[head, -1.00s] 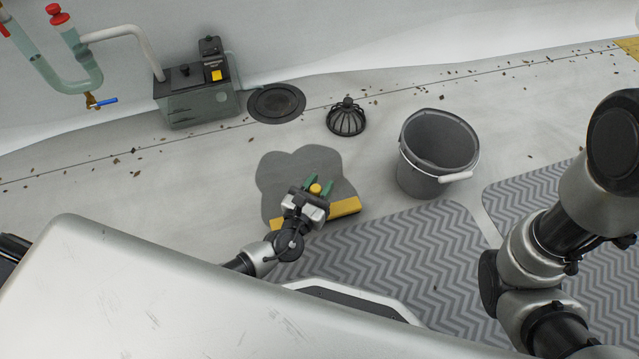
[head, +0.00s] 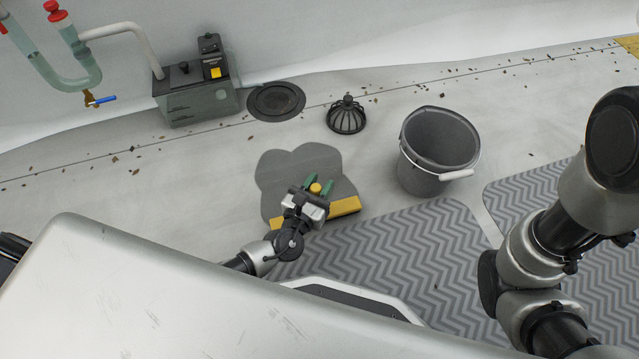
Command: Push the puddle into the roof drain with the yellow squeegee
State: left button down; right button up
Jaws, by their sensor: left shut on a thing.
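The puddle (head: 280,172) is a dark grey lobed patch on the pale roof floor, left of centre. The yellow squeegee (head: 344,207) lies along the puddle's near edge, its middle hidden under my left gripper. My left gripper (head: 317,187) has green fingers and is shut on the squeegee, whose round yellow top shows between them. The roof drain (head: 276,102) is a dark round ring in the floor beyond the puddle, with bare floor between the two. My right arm stands at the right edge; its gripper is out of view.
A black domed strainer (head: 346,116) sits right of the drain. A grey bucket (head: 437,150) stands to the right of the puddle. A pump box (head: 197,100) stands left of the drain. Chevron mats (head: 400,250) cover the near floor. Small leaf bits lie along the seam.

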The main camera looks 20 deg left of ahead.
pick_arm(q)
jog(key=shift+f+b, duration=0.4)
jog(key=shift+w+a, duration=0.1)
dwell(0.3)
jog(key=shift+w+a+r+b, duration=0.1)
jog(key=shift+w+a+b, duration=0.15)
jog(key=shift+w+a, duration=0.35)
jog(key=shift+w+a+r+b, duration=0.1)
jog(key=shift+w+a+b, duration=0.15)
jog(key=shift+w, duration=0.55)
jog(key=shift+a+f, duration=0.1)
jog(key=w+a, duration=0.1)
jog(key=w+a+b, duration=0.1)
jog(key=w, duration=0.1)
jog(key=shift+f, duration=0.1)
jog(key=shift+b, duration=0.3)
